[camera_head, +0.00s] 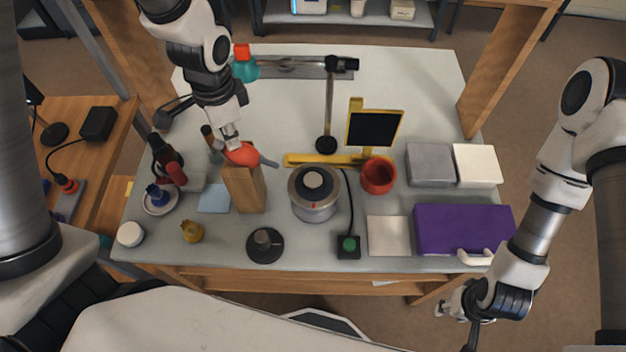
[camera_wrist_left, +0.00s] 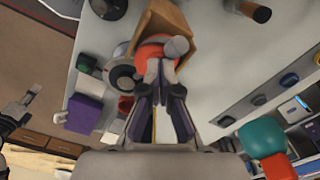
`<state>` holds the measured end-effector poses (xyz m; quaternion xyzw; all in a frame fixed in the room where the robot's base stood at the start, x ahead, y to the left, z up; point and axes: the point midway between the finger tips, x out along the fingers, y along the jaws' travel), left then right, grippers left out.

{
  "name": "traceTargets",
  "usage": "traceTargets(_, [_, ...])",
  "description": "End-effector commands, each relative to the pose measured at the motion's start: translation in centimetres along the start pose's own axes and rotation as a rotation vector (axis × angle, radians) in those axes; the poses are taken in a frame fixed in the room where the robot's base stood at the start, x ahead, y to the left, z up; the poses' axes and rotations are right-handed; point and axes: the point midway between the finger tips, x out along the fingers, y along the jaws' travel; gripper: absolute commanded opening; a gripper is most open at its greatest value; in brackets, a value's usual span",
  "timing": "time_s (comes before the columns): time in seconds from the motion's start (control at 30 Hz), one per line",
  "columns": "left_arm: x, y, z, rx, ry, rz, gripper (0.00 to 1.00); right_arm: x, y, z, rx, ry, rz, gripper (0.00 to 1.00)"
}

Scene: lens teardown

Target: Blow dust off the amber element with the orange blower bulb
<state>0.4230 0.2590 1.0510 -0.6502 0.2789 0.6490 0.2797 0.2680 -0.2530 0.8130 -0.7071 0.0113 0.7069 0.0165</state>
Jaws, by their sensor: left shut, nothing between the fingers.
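My left gripper (camera_head: 231,140) points down at the bulb from behind. Its fingertips (camera_wrist_left: 160,75) are together at the bulb's near side, with nothing held between them; whether they touch it is unclear. A small amber-yellow piece (camera_head: 192,231), perhaps the amber element, is at the table's front left. My right gripper (camera_head: 457,318) hangs off the table's front right, fingers apart and empty.
A silver round pot (camera_head: 314,193) stands right of the block, with a black knob base (camera_head: 265,245) in front. A yellow stand with a black panel (camera_head: 373,128), a red cup (camera_head: 378,176) and a purple box (camera_head: 463,229) lie farther right.

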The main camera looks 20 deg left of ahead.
Motion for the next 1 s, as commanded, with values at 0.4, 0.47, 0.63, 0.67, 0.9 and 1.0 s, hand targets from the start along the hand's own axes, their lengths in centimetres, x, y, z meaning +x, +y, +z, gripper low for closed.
traceTargets(0.4, [-0.9, 0.1, 0.1, -0.001, -0.002, 0.003, 0.00, -1.2, 0.0, 0.0, 0.000, 0.000, 0.000, 0.40])
traceTargets(0.47, [-1.5, 0.1, 0.1, -0.001, -0.003, 0.003, 0.00, -1.9, 0.0, 0.0, 0.000, 0.000, 0.000, 0.40])
traceTargets(0.63, [-2.9, 0.1, 0.1, -0.001, -0.002, 0.003, 0.00, -3.6, 0.0, 0.0, 0.000, 0.000, 0.000, 0.40])
traceTargets(0.67, [-3.1, 0.1, 0.1, -0.001, -0.002, 0.002, 0.00, -3.8, 0.0, 0.0, 0.000, 0.000, 0.000, 0.40])
traceTargets(0.9, [-3.1, 0.0, 0.0, -0.001, -0.001, 0.002, 0.00, -3.9, 0.0, 0.0, 0.000, 0.000, 0.000, 0.40])
traceTargets(1.0, [-3.1, 0.0, 0.0, -0.001, -0.001, 0.001, 0.00, -3.9, 0.0, 0.0, 0.000, 0.000, 0.000, 0.40])
